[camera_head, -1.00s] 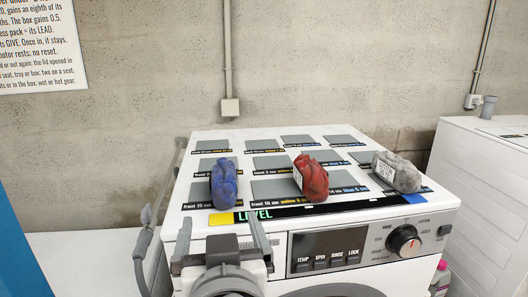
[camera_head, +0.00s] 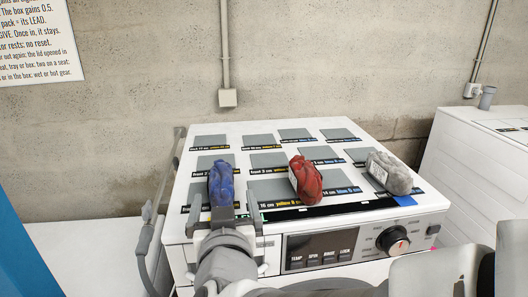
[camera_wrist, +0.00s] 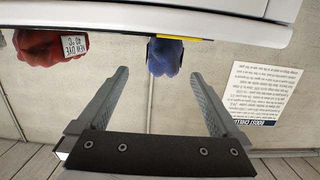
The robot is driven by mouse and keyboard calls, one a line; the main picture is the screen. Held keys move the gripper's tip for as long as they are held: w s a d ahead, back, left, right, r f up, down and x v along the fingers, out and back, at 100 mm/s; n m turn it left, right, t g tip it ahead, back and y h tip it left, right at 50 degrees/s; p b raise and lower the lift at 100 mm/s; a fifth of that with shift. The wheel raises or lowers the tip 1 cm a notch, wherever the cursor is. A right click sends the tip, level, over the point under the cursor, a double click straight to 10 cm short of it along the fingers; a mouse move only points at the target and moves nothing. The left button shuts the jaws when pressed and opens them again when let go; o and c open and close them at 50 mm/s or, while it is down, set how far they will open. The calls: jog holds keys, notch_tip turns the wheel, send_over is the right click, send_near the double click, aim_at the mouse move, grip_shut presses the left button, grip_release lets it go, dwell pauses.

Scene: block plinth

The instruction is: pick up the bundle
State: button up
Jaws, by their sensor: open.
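Three cloth bundles lie on top of the white washing machine (camera_head: 235,137). The blue bundle (camera_head: 222,183) is at the left, the red bundle (camera_head: 306,180) in the middle and the grey bundle (camera_head: 391,173) at the right. My gripper (camera_head: 222,207) is open and empty, its fingers at the machine's front edge, in line with the blue bundle. In the wrist view, which is upside down, the blue bundle (camera_wrist: 165,57) shows just beyond and between the fingertips. The red bundle (camera_wrist: 48,47), with a white label, is off to the left there.
Grey pads with printed labels (camera_head: 296,134) cover the machine's top. A front panel with a knob (camera_head: 392,240) is below the bundles. A grey hose (camera_head: 147,240) hangs at the machine's left side. Another white machine (camera_head: 470,150) stands at the right. The concrete wall is behind.

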aim_at(224, 196)
jog(key=shift+p+x, duration=0.95)
jog(key=shift+p, duration=0.25)
jog(key=shift+x, duration=1.2)
jog(key=shift+a+p+x, duration=0.15)
jog(key=shift+p+x, duration=0.25)
jog(key=shift+x, duration=0.9)
jog(key=shift+a+p+x, duration=0.15)
jog(key=shift+p+x, duration=0.2)
jog(key=shift+x, duration=0.95)
jog(key=shift+r, duration=0.15)
jog(key=c, duration=1.5)
